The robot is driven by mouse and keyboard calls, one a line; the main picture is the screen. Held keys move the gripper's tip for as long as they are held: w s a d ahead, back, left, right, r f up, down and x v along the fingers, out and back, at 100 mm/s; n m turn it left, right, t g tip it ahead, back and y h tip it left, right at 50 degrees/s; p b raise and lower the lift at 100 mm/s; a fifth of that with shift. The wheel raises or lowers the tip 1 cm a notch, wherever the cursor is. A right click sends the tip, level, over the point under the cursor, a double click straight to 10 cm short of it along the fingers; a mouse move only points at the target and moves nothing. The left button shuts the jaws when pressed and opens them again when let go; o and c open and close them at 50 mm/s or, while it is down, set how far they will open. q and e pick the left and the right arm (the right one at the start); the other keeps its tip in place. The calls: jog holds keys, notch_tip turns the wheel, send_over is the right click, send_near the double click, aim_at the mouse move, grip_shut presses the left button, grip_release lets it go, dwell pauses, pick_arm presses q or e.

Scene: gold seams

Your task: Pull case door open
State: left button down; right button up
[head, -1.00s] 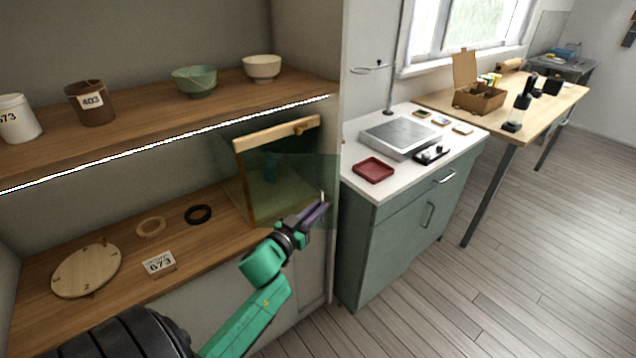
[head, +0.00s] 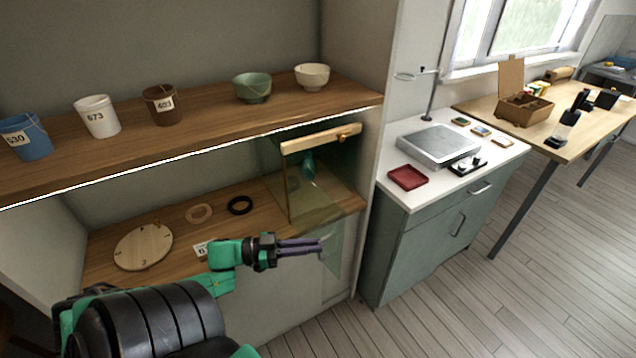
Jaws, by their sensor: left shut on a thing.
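A glass case stands on the lower shelf at the right end, with a light wooden top strip (head: 322,138) and see-through sides. A teal item (head: 307,168) shows inside, its form unclear. The case door (head: 333,255) is a faint greenish clear pane, standing out past the shelf front at an angle to the case. My left gripper (head: 318,246) reaches in from the left with its purple fingers shut at the pane's edge, where a thin pale handle seems to be. The exact grip is too small to see. My right gripper is not in view.
The lower shelf holds a wooden dial (head: 143,246), a tan ring (head: 199,213), a black ring (head: 240,205) and a partly hidden number card. Cups and bowls line the upper shelf (head: 210,119). A green cabinet (head: 430,235) stands right of the shelf unit; open floor lies before it.

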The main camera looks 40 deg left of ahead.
pick_arm(q)
jog(key=shift+s+a, duration=0.3)
jog(key=shift+s, duration=0.15)
jog(key=c, duration=0.9)
grip_release()
jog(key=shift+a, duration=0.1)
jog(key=b+v, duration=0.2)
jog(key=v, duration=1.2)
jog(key=shift+s+a, duration=0.15)
jog(key=shift+s, duration=0.05)
jog(key=shift+f, duration=0.1)
